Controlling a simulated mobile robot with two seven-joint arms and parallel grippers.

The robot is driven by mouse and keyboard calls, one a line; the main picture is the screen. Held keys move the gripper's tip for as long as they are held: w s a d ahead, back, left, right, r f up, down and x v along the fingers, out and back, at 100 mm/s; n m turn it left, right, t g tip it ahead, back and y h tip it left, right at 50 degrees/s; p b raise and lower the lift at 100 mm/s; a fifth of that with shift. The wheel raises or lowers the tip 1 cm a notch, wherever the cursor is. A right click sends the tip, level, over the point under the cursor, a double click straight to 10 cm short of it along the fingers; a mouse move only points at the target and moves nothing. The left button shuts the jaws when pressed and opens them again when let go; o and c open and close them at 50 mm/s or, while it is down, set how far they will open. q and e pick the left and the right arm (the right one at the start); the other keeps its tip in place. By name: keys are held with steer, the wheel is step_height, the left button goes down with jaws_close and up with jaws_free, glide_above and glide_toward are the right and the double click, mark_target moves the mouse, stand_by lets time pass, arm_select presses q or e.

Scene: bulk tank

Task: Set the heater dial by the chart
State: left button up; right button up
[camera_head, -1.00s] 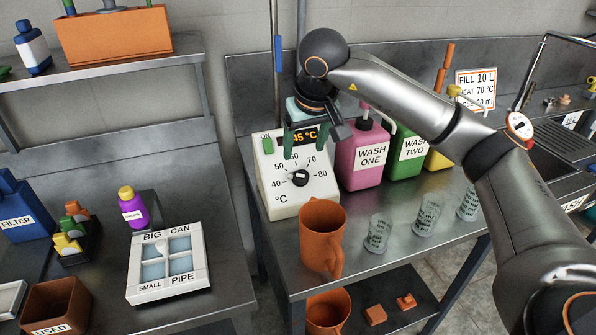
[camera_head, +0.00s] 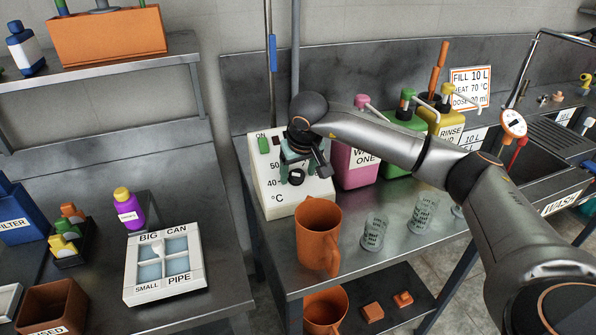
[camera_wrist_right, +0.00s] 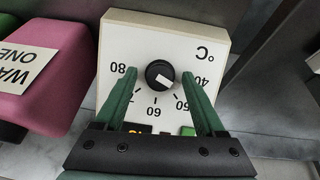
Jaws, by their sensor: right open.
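The heater (camera_head: 290,205) is a white box with a °C scale and a black dial (camera_head: 297,177), standing on the steel bench. In the right wrist view the dial (camera_wrist_right: 160,73) has a white pointer mark aimed between 40 and 50. My right gripper (camera_head: 298,167) is in front of the heater face. Its green fingers are open, one on each side of the dial, with gaps showing in the right wrist view (camera_wrist_right: 160,76). The gripper hides the heater's readout in the head view. The chart (camera_head: 470,88) reads FILL 10 L, HEAT 70 °C. My left gripper is out of view.
A pink WASH ONE jug (camera_head: 356,165) stands close right of the heater, with green (camera_head: 405,150) and yellow (camera_head: 447,122) jugs beyond. An orange pitcher (camera_head: 319,235) stands in front of it. Clear measuring cups (camera_head: 374,232) stand to the pitcher's right.

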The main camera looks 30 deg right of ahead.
jaws_close()
stand_by(0.6)
